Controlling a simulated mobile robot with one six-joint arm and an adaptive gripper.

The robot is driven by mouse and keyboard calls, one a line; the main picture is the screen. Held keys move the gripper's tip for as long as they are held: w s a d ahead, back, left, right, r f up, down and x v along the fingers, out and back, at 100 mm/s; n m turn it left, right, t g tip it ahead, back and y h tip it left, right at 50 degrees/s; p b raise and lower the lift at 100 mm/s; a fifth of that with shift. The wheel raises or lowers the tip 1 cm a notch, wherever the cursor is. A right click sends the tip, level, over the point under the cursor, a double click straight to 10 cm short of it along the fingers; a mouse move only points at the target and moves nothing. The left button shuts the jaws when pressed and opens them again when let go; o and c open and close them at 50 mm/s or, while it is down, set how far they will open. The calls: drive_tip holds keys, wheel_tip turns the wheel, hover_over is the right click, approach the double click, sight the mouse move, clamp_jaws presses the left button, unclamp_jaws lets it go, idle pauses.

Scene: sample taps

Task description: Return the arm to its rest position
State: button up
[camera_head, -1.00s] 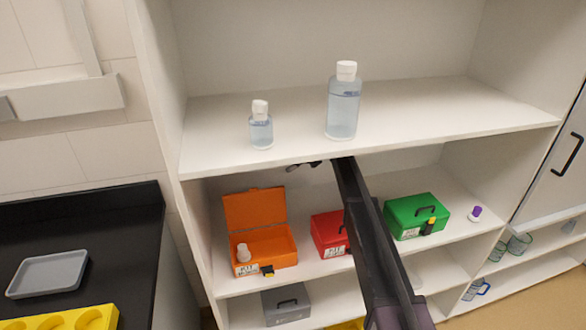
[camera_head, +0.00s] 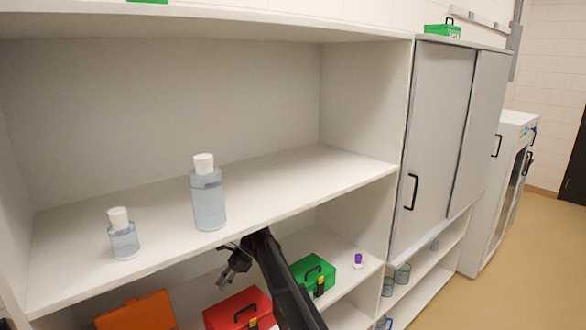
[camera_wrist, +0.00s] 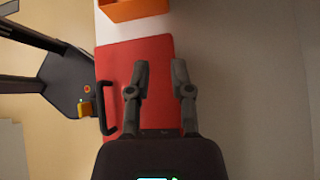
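My gripper (camera_head: 232,266) is at the end of my dark arm, just under the front edge of the middle shelf and above the red case (camera_head: 238,310). In the wrist view my gripper (camera_wrist: 160,75) has its two fingers apart with nothing between them. The red case (camera_wrist: 152,58) lies beyond the fingers, with its black handle at the left. No object is held.
Two clear bottles with white caps, one small (camera_head: 123,238) and one large (camera_head: 208,198), stand on the shelf (camera_head: 290,175) above my gripper. Grey cabinet doors (camera_head: 440,130) are at right.

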drive_tip(key=s+d, duration=0.1)
drive_tip(key=d, duration=0.2)
drive_tip(key=s+d+f+n+t+h, duration=0.1)
drive_tip(key=d, duration=0.2)
drive_tip(key=s+d+n+t, duration=0.1)
drive_tip(key=d, duration=0.2)
drive_tip(key=shift+s+d+f+p, duration=0.1)
drive_tip(key=shift+d+f+p, duration=0.2)
drive_tip(key=shift+d+p, duration=0.1)
drive_tip(key=s+d+f+n+t+h+b, duration=0.1)
drive_tip(key=s+d+f+n+h, duration=0.1)
drive_tip(key=s+d, duration=0.3)
drive_tip(key=s+d+f+n+t+h, duration=0.2)
drive_tip(key=s+d+n, duration=0.2)
drive_tip(key=d, duration=1)
drive_tip(key=s+d+f+n+t+h+b, duration=0.1)
drive_tip(key=s+d+f+n+h, duration=0.1)
drive_tip(key=s+d, duration=0.6)
drive_tip(key=shift+d+f+n+h+b, duration=0.15)
drive_tip(key=shift+d+n+h+b, duration=0.15)
drive_tip(key=shift+d+n, duration=0.55)
drive_tip(key=shift+s+d, duration=0.1)
